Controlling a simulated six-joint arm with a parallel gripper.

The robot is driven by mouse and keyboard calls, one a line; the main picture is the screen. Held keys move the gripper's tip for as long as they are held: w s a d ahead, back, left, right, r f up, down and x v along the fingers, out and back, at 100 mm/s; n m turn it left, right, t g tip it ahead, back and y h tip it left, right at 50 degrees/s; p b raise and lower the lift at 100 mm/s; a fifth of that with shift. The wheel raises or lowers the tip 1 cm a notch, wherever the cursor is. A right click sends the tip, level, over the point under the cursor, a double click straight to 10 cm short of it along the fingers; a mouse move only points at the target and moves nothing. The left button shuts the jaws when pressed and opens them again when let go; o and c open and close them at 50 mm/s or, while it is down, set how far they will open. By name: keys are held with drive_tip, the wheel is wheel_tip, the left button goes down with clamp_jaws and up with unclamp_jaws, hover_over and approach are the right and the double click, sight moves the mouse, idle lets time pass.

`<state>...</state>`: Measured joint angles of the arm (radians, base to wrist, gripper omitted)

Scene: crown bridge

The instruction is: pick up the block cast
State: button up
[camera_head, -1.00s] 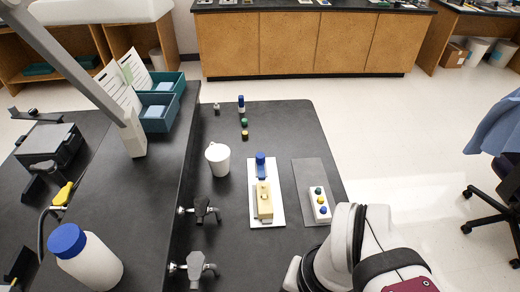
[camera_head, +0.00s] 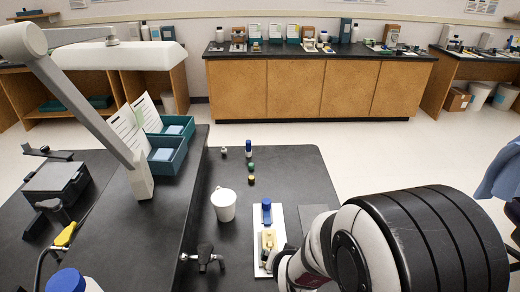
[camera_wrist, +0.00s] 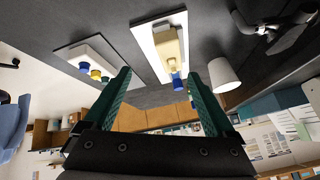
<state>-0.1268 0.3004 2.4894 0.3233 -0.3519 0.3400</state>
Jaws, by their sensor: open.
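A pale yellow block (camera_head: 268,239), which appears to be the block cast, lies on a white board (camera_head: 262,212) on the dark bench. A blue piece (camera_head: 266,204) stands at its far end. In the wrist view the yellow block (camera_wrist: 168,47) is beyond my fingertips, with the blue piece (camera_wrist: 177,82) at its near end. My gripper (camera_wrist: 158,82) has two green fingers spread apart with nothing between them, clear of the block. In the head view my arm hides the gripper and part of the board's right side.
A white cup (camera_head: 224,206) stands left of the board. A white holder with coloured tops (camera_wrist: 92,62) sits on a grey mat, mostly hidden in the head view. Black bench taps (camera_head: 203,257) stand at lower left. Small bottles (camera_head: 249,150) stand behind.

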sight(270, 244)
drive_tip(key=w+f+t, duration=0.1)
drive_tip(key=w+f, duration=0.1)
drive_tip(key=w+f+n+t+h, duration=0.1)
drive_tip(key=w+f+t, duration=0.1)
drive_tip(key=f, duration=0.1)
drive_tip(key=shift+w+t, duration=0.15)
drive_tip(key=shift+t, duration=0.15)
drive_tip(key=n+t, duration=0.1)
drive_tip(key=a+f+n+t, duration=0.1)
drive_tip(key=shift+w+a+f+n+y, duration=0.1)
drive_tip(key=shift+a+f+n+y, duration=0.05)
drive_tip(key=shift+f+n+y, duration=0.15)
drive_tip(key=shift+a+f, duration=0.15)
drive_tip(key=shift+a, duration=0.05)
drive_tip(key=shift+n, duration=0.3)
drive_tip(key=x, duration=0.7)
drive_tip(key=shift+w+a, duration=0.15)
drive_tip(key=shift+w, duration=0.15)
drive_tip(key=shift+t, duration=0.3)
clamp_jaws()
